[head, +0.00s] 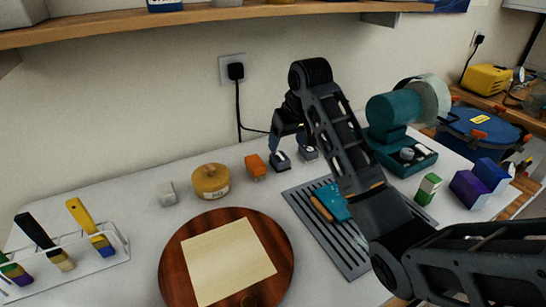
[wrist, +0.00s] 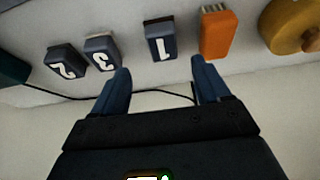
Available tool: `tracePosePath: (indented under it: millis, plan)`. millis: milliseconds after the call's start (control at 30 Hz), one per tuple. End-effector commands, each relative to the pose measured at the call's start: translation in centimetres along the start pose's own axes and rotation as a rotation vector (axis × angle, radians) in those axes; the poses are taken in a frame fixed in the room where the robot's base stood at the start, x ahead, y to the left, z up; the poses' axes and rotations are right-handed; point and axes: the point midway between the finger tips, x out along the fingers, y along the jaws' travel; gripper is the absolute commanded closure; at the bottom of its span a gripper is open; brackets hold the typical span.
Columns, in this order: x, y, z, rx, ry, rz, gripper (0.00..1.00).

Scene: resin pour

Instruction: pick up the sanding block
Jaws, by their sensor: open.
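No object is clearly marked as the sanding block. My gripper (wrist: 160,65) is open and empty, its two dark blue fingers apart. In the head view my gripper (head: 289,138) hangs near the wall, over the back of the table. Block 1 (wrist: 160,42), dark with a white label, shows between and beyond the fingertips, apart from them; it is also in the head view (head: 280,162).
A tan roll (head: 211,181) and small grey cube (head: 167,194) stand left. A round wooden board (head: 176,262) is in front. A slotted grey mat (head: 350,258) bears a teal-and-orange item (head: 330,202). A teal machine (head: 398,118) stands right; a shelf (head: 190,14) hangs above.

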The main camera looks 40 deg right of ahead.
Motion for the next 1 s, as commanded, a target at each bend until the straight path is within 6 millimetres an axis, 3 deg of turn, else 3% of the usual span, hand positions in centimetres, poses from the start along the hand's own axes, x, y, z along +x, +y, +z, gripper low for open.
tracePosePath:
  millis: [533, 833, 1000]
  plan:
    - [6.4, -0.5, 0.0, 0.000, -0.002, 0.000, 0.24]
    - [7.0, -0.5, 0.0, 0.000, 0.001, 0.000, 0.24]
    - [7.0, -0.5, 0.0, 0.000, 0.001, 0.000, 0.40]
